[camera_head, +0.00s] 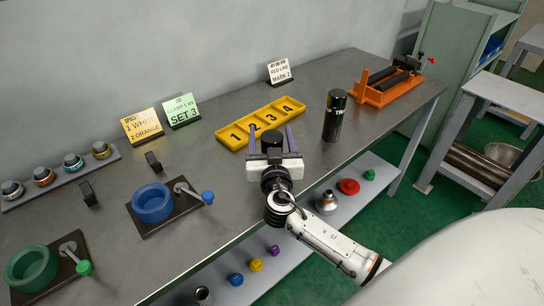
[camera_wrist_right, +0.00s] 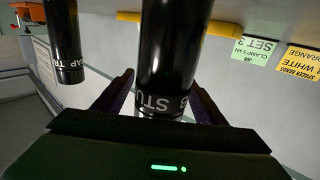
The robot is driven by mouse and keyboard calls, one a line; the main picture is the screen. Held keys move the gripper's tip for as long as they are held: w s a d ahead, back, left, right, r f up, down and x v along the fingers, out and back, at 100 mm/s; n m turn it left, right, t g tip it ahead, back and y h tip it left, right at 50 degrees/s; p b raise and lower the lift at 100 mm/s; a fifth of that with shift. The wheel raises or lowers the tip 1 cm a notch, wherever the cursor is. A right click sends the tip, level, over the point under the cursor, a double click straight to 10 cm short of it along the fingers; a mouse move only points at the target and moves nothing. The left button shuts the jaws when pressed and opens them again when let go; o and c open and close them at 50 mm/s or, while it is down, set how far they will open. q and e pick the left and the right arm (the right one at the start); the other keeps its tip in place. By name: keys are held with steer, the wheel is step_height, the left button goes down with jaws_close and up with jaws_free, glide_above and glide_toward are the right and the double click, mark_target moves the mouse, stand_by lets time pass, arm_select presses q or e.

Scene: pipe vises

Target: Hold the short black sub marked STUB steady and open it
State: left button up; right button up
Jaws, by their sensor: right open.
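The short black sub marked STUB (camera_wrist_right: 172,60) fills the middle of the right wrist view, which is upside down. In the head view its dark round top (camera_head: 271,138) shows between my right gripper's fingers (camera_head: 272,142). My right gripper (camera_wrist_right: 160,95) is open, with one purple-grey finger on each side of the sub. I cannot tell whether a finger touches it. The white gripper body hides its lower part in the head view. A taller-looking black cylinder (camera_head: 335,115) stands to the right, its lettering partly readable; it also shows in the wrist view (camera_wrist_right: 64,40). My left gripper is not in view.
A blue ring vise (camera_head: 152,203) and a green ring vise (camera_head: 32,270), each with a lever, stand left on the grey bench (camera_head: 225,185). A yellow numbered tray (camera_head: 262,122) lies behind my gripper. An orange cradle (camera_head: 388,88) stands far right. Signs line the back.

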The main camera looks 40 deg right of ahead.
steer(key=shift+r, duration=0.1)
steer(key=c, duration=1.5)
step_height(320, 180, up, 10)
steer(key=shift+p, duration=0.4)
steer(key=o, duration=0.9)
jaws_close()
